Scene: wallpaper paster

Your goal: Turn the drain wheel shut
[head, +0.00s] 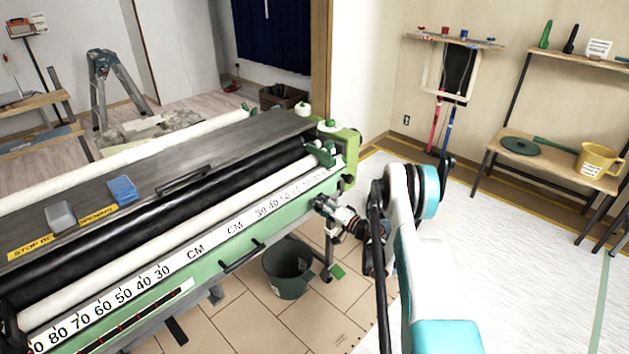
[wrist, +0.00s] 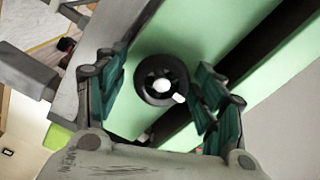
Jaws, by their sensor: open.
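The drain wheel (wrist: 161,80) is a small dark round wheel with a pale hub and a small pale knob, set against the green side of the pasting machine. In the wrist view my gripper (wrist: 163,92) is open, with one teal-padded finger to the left of the wheel and one to the right. The wheel shows between the fingers, and I cannot tell whether they touch it. In the head view my gripper (head: 325,207) is at the right end of the machine's green front (head: 215,255), and the wheel cannot be made out there.
A dark green bucket (head: 287,272) stands on the tiles below the machine. A bench with a yellow bucket (head: 597,163) stands at the right. A black handle (head: 242,256) sticks out from the machine's front. Open floor lies right of my arm.

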